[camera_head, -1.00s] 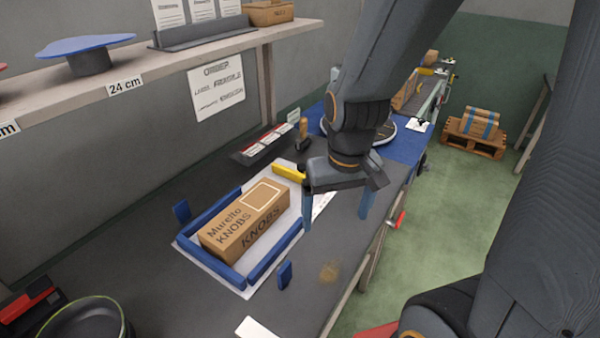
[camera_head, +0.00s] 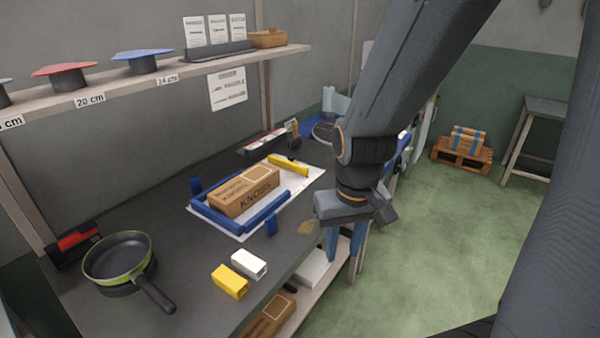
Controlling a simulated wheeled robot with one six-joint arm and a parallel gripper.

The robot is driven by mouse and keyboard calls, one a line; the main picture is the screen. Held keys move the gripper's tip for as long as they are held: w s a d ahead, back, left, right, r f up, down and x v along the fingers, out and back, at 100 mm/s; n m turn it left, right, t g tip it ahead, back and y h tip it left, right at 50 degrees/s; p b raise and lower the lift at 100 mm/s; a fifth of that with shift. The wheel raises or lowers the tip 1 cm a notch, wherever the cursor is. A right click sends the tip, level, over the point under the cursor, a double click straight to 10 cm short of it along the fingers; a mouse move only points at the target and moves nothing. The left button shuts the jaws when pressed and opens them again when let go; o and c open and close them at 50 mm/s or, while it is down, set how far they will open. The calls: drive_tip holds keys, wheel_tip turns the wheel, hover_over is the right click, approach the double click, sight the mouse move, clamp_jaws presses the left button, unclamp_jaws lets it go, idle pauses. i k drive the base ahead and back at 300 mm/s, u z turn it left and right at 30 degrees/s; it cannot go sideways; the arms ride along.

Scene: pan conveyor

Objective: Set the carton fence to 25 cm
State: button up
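The carton fence is a blue low frame (camera_head: 213,217) on a white plate (camera_head: 306,181) on the dark bench. A yellow bar (camera_head: 288,165) stands at the plate's far right end. A brown "Murello Knobs" carton (camera_head: 262,187) lies inside the blue frame. My gripper (camera_head: 344,250) points down at the right, past the bench's front edge, apart from the fence. Its two blue fingers are apart with nothing seen between them. Any scale marks are too small to read.
A pan (camera_head: 118,258) lies at the front left. A yellow block (camera_head: 229,282) and a white block (camera_head: 249,264) sit near the front edge. A shelf (camera_head: 120,95) with lids runs above. A pallet (camera_head: 460,156) stands on the open green floor.

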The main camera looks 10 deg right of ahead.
sight(291, 165)
drive_tip(key=u, duration=0.8)
drive_tip(key=k, duration=0.15)
drive_tip(key=z, duration=1.85)
drive_tip(key=i, duration=1.4)
drive_tip(key=u, duration=0.9)
drive_tip(key=i, duration=0.5)
drive_tip(key=u, duration=0.4)
